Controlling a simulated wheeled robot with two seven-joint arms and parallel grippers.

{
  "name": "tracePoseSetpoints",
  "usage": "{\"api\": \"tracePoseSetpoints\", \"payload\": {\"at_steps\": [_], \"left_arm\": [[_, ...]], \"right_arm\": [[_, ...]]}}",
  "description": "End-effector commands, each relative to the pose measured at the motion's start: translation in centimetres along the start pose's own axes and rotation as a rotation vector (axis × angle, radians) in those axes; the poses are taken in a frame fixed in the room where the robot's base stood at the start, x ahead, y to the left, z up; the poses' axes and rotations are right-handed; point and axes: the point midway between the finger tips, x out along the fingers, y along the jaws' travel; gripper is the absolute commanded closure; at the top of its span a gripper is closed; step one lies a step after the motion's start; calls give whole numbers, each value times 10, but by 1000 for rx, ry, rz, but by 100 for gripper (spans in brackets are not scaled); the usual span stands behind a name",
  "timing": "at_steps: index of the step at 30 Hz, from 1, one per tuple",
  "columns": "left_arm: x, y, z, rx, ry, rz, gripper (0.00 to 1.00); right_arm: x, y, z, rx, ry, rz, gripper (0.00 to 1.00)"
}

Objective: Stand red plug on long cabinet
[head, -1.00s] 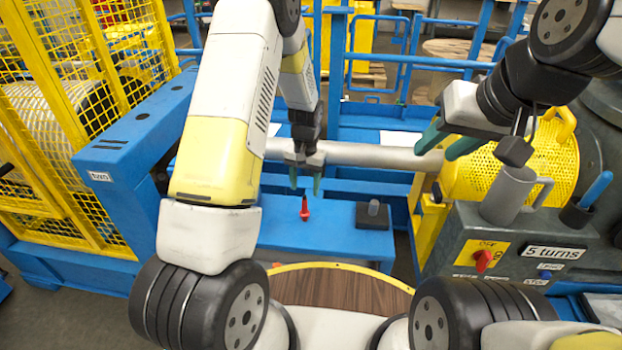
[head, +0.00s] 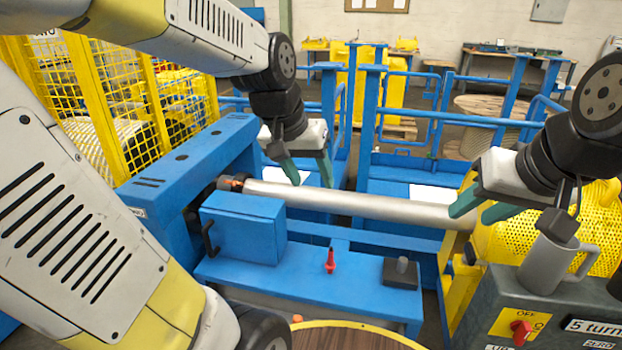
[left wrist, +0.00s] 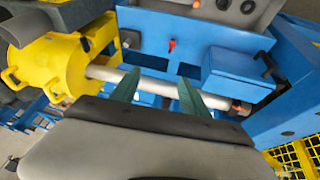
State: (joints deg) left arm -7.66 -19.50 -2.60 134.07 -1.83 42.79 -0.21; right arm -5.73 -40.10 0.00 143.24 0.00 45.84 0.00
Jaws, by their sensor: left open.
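The red plug (head: 330,262) stands upright on the top of a long, low blue cabinet (head: 300,277). It also shows in the left wrist view (left wrist: 172,45), small and well apart from the fingers. My left gripper (head: 312,182) is open and empty, with its green fingers pointing down near the silver shaft, beyond and above the plug. Its fingers (left wrist: 157,88) are spread wide in the left wrist view. My right gripper (head: 474,213) is open with nothing visible between its fingers, at the right near the yellow perforated guard.
A blue box with a black handle (head: 243,228) stands left of the plug. A black block with a grey knob (head: 403,272) is to its right. The silver shaft (head: 370,205) runs behind. A grey mug (head: 548,264) stands on the control box at right.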

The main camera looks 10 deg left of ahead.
Motion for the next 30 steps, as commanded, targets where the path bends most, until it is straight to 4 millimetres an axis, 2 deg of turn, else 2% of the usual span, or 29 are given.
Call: {"api": "tracePoseSetpoints", "payload": {"at_steps": [1, 3, 6, 10, 14, 30], "left_arm": [[-16, 2, 12, -3, 37, 3, 47], [-31, 4, 28, -8, 71, 7, 47], [-45, 7, 47, -12, 111, 10, 47], [-54, 9, 61, -13, 139, 10, 47], [-56, 9, 66, -14, 146, 10, 47], [-56, 9, 65, -14, 146, 10, 47]], "right_arm": [[0, 0, 0, 0, 0, 0, 60], [0, 0, 0, 0, 0, 0, 60], [0, 0, 0, 0, 0, 0, 60], [0, 0, 0, 0, 0, 0, 60], [0, 0, 0, 0, 0, 0, 60], [0, 0, 0, 0, 0, 0, 60]]}}
